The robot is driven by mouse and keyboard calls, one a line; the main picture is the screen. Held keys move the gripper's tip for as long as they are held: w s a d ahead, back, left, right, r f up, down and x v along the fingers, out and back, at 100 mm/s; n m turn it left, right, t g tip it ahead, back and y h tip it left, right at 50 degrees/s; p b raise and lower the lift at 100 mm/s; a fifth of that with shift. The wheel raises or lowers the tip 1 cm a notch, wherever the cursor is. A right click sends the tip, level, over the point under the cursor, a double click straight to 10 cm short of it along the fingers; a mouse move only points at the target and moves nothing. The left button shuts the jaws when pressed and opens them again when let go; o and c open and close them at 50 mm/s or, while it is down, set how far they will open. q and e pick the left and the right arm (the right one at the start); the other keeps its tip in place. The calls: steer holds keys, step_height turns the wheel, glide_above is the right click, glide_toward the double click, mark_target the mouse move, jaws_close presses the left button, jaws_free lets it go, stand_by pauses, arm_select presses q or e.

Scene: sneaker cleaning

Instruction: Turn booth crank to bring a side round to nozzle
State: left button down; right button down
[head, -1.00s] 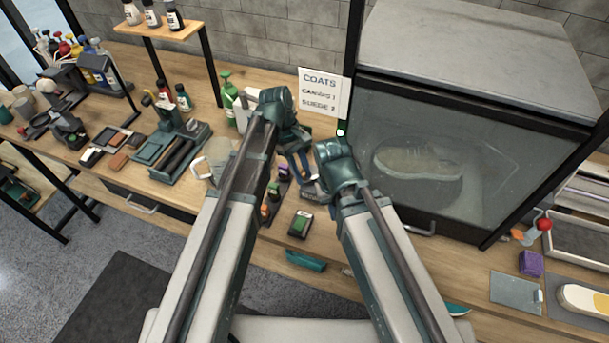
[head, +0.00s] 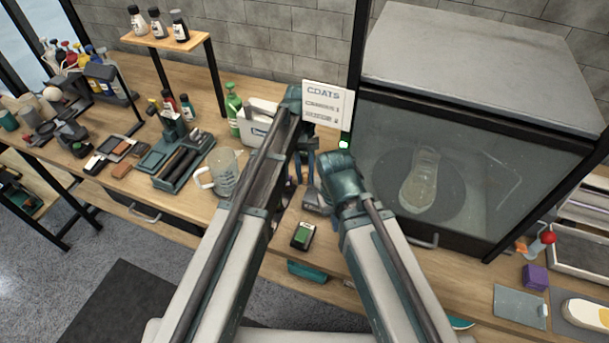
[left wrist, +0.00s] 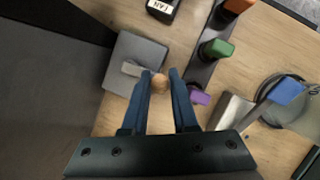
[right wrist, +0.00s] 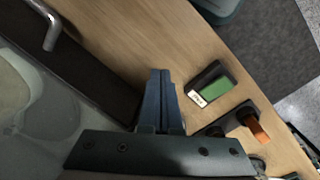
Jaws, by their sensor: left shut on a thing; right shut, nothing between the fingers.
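The booth (head: 480,45) stands at the right of the head view with a dark glass front. Inside, a pale sneaker (head: 420,180) rests on a round dark turntable (head: 452,207), its length running toward and away from me. The crank has a grey base (left wrist: 148,52), a short light arm (left wrist: 133,69) and a round tan knob (left wrist: 160,84). My left gripper (left wrist: 160,76) is shut on the knob, beside the booth. My right gripper (right wrist: 159,75) is shut and empty above the bench near the booth front. The nozzle cannot be made out.
A coats sign (head: 328,103) stands at the booth's left, with a green light (head: 344,145) below it. A purple block (head: 535,276) lies at right.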

stand_by(0.5)
arm_select(q)
steer(key=c, duration=0.7)
jaws_free()
steer(key=shift+r, duration=0.1)
arm_select(e)
steer(key=shift+r, duration=0.1)
arm_select(q)
steer(key=p+v, duration=1.2)
steer(key=v, duration=0.1)
steer(key=shift+w+r+p, duration=0.1)
steer(key=shift+r+p, duration=0.25)
steer(key=shift+p, duration=0.05)
arm_select(e)
step_height(320, 180, up, 13)
steer(key=shift+f, duration=0.2)
arm_select(q)
steer(key=shift+f, duration=0.1)
arm_select(e)
steer(key=shift+s+f, duration=0.1)
